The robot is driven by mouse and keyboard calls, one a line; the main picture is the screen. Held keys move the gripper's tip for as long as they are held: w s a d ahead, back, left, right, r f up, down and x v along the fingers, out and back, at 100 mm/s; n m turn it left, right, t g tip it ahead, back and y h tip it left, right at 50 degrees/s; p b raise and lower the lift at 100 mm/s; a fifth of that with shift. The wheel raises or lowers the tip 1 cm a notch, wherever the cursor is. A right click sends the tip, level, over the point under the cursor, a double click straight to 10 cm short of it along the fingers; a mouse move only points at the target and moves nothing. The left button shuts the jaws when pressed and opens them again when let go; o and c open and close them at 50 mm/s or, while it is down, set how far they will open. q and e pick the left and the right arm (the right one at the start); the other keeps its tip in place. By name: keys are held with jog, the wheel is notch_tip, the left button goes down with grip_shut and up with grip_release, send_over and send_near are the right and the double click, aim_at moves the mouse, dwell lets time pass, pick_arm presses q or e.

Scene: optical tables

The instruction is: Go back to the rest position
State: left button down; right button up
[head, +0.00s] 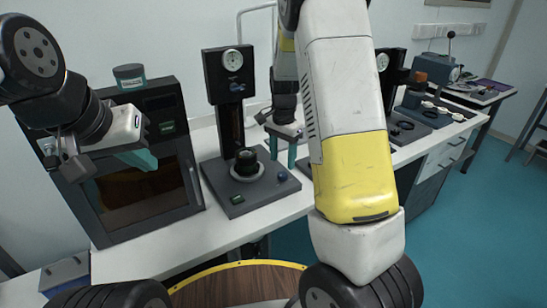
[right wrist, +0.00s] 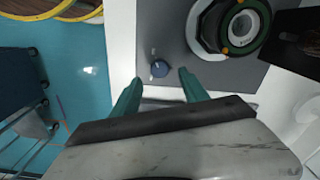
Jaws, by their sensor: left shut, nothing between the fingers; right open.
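My left gripper (head: 148,160) is at the left of the head view, its teal fingers shut and empty in front of the dark box oven (head: 140,207). My right gripper (head: 290,150) is near the middle of the head view, with its teal fingers pointing down and apart. In the right wrist view its open fingers (right wrist: 161,82) have nothing between them. They are over the edge of a grey base plate with a small blue knob (right wrist: 160,68). My right forearm hides part of the bench behind it.
A dial-gauge stand (head: 228,90) rises from a grey base (head: 240,207), with a black round part (head: 247,165) on it. A jar (head: 129,76) stands on the oven. More instruments (head: 436,70) stand farther right. Teal floor (head: 475,220) is open at right.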

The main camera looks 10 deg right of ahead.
jog(key=shift+r, duration=1.15)
jog(key=shift+s+r, duration=0.1)
jog(key=shift+r, duration=0.05)
jog(key=s+a+r+n+t+y, duration=0.1)
jog(key=s+r+n+t, duration=0.2)
jog(key=s+r+n, duration=0.2)
jog(key=s+a+r+n+t+y, duration=0.1)
jog(key=s+r+n+t, duration=0.2)
jog(key=s+r, duration=0.9)
jog(key=s+n, duration=0.2)
jog(key=s, duration=0.5)
jog(key=shift+s+n, duration=0.15)
jog(key=shift+n, duration=0.25)
